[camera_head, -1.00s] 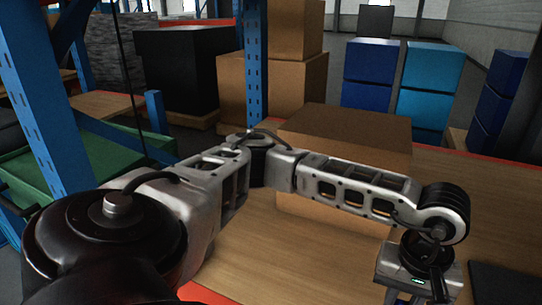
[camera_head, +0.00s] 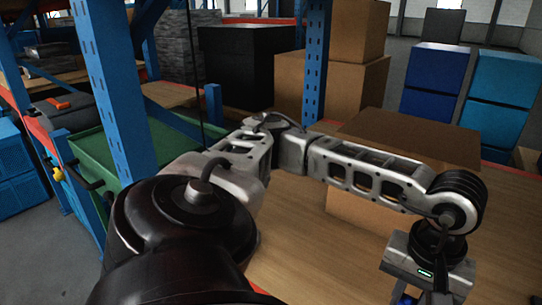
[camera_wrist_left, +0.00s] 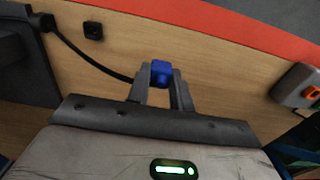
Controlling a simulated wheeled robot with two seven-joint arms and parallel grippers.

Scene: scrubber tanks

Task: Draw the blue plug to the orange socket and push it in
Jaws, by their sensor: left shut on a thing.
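My left gripper (camera_wrist_left: 160,80) is shut on the blue plug (camera_wrist_left: 161,70), which shows between the fingertips in the left wrist view, above a wooden surface. A black cable (camera_wrist_left: 90,60) runs from the plug to a dark fitting at the left. A grey box with an orange part (camera_wrist_left: 308,90), which looks like the orange socket, is at the right edge of that view, apart from the plug. In the head view the gripper (camera_head: 408,298) is at the bottom right, mostly cut off, with a bit of blue at its tip. My right gripper is not in view.
A cardboard carton (camera_head: 365,205) stands on the wooden table (camera_head: 300,255) behind my left forearm. A blue rack post (camera_head: 110,85) and green bin (camera_head: 95,150) are at the left. A small black square part (camera_wrist_left: 93,31) lies near the cable. Bare wood separates plug and grey box.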

